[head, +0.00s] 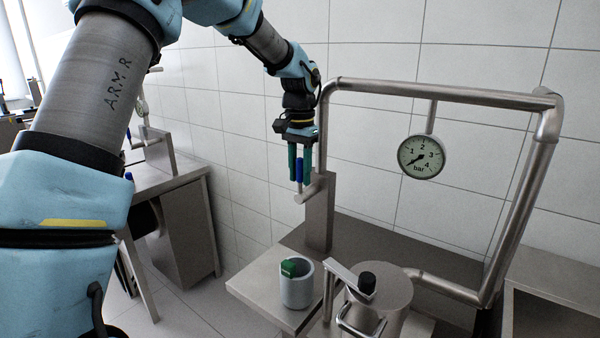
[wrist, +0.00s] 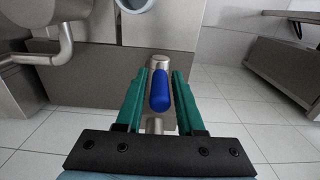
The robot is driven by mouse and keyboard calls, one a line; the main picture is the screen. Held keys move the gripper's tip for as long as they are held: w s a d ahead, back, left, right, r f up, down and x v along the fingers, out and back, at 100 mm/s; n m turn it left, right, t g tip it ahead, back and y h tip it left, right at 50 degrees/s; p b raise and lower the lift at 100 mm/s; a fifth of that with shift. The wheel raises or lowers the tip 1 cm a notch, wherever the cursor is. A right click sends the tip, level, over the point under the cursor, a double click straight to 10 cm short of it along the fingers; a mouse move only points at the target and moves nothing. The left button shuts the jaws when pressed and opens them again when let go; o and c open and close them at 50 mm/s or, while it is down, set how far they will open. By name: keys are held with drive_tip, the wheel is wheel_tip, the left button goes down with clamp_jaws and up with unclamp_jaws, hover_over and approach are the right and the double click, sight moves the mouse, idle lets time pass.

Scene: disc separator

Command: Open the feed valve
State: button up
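The feed valve's blue handle (head: 299,171) stands upright on a short steel pipe stub (head: 309,190) at the left end of the pipework. In the wrist view the blue handle (wrist: 160,91) lies between my two green fingers. My gripper (head: 299,178) points down over the handle, one finger on each side. In the wrist view my gripper (wrist: 160,72) is open, with narrow gaps between the fingers and the handle. I cannot tell whether either finger touches it.
A pressure gauge (head: 421,157) hangs from the steel pipe (head: 440,94), its needle pointing low left. A grey cup (head: 297,287) with a green item stands on the steel bench (head: 252,286). Right of it is a steel vessel (head: 385,289) with a black knob. Another bench (head: 165,182) stands at left.

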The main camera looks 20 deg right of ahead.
clamp_jaws()
idle(1.1)
